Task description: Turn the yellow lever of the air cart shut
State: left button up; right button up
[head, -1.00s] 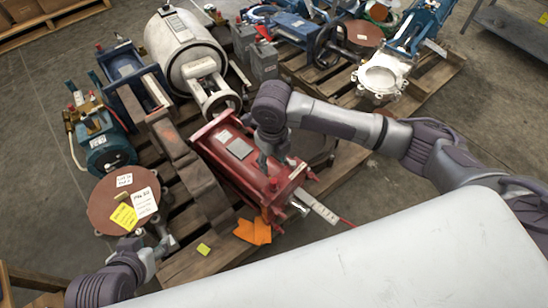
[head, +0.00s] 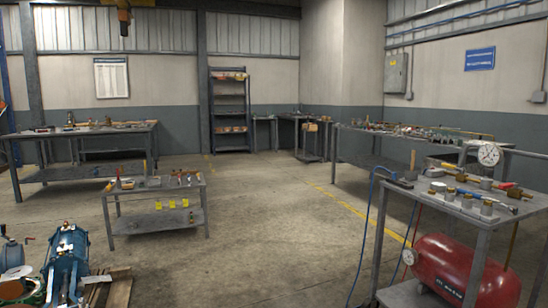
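A grey metal cart (head: 483,222) with a red air tank (head: 455,264) on its lower part stands at the right in the head view. A round white gauge (head: 489,155) rises at the back of its top, and a smaller gauge (head: 409,257) is at the tank's left end. Several small brass and grey fittings lie on the top. I cannot make out for certain a yellow lever or its position among them. Neither of my grippers is in view.
A blue hose (head: 369,205) hangs at the cart's left. A low grey table (head: 158,222) stands left of the middle, longer benches behind. Blue machinery (head: 66,262) on a pallet is at the lower left. The concrete floor (head: 275,235) between is clear.

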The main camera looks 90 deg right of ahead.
aim_at(444, 166)
jog(key=z, duration=3.95)
